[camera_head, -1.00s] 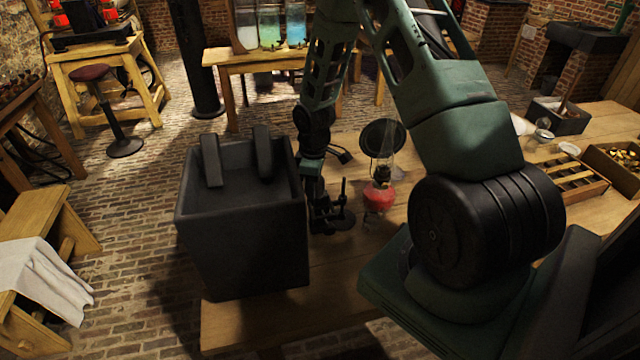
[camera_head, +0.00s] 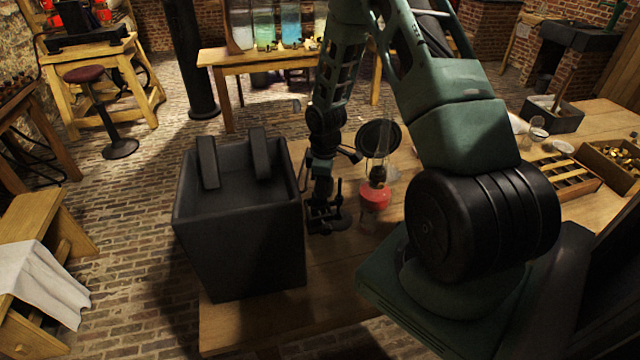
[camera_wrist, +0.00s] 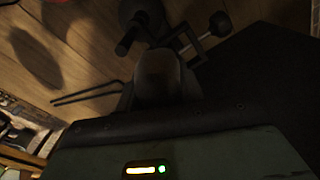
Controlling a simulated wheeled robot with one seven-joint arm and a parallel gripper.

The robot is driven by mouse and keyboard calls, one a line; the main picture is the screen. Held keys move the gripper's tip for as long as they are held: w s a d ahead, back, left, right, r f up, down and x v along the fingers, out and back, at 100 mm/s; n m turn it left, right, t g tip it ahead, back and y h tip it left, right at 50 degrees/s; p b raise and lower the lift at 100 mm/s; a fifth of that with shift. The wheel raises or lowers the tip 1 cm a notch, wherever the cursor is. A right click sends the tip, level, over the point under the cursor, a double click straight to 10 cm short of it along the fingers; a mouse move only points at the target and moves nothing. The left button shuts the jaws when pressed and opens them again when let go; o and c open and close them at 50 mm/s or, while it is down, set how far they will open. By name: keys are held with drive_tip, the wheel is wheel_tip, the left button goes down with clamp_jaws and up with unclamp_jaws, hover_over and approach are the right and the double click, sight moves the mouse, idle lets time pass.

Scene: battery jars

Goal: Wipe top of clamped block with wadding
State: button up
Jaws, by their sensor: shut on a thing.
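My gripper (camera_head: 318,188) points down over the workbench, just right of the big dark box. In the wrist view my gripper (camera_wrist: 158,82) is shut on a dull grey-brown, rounded pad (camera_wrist: 158,72), which looks like the wadding. A black clamp (camera_head: 338,212) with an upright post and round base stands on the bench, close to the gripper. In the wrist view, its black frame and screw handle (camera_wrist: 204,38) lie just beyond the pad. I cannot make out the clamped block or tell whether the pad touches it.
The tall dark box (camera_head: 240,235) stands close on the left. A glass lamp with red base (camera_head: 375,195) and a round dark reflector (camera_head: 380,135) stand close on the right. A wooden rack (camera_head: 560,175) lies farther right. The bench front (camera_head: 330,300) is clear.

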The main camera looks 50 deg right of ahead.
drive_tip(key=shift+s+d, duration=0.15)
drive_tip(key=shift+s, duration=0.1)
drive_tip(key=shift+w+r+p, duration=0.15)
drive_tip(key=shift+r+p, duration=2.35)
drive_tip(key=shift+r, duration=0.45)
wheel_tip(320, 180, up, 3)
drive_tip(key=p, duration=0.2)
drive_tip(key=shift+p, duration=0.4)
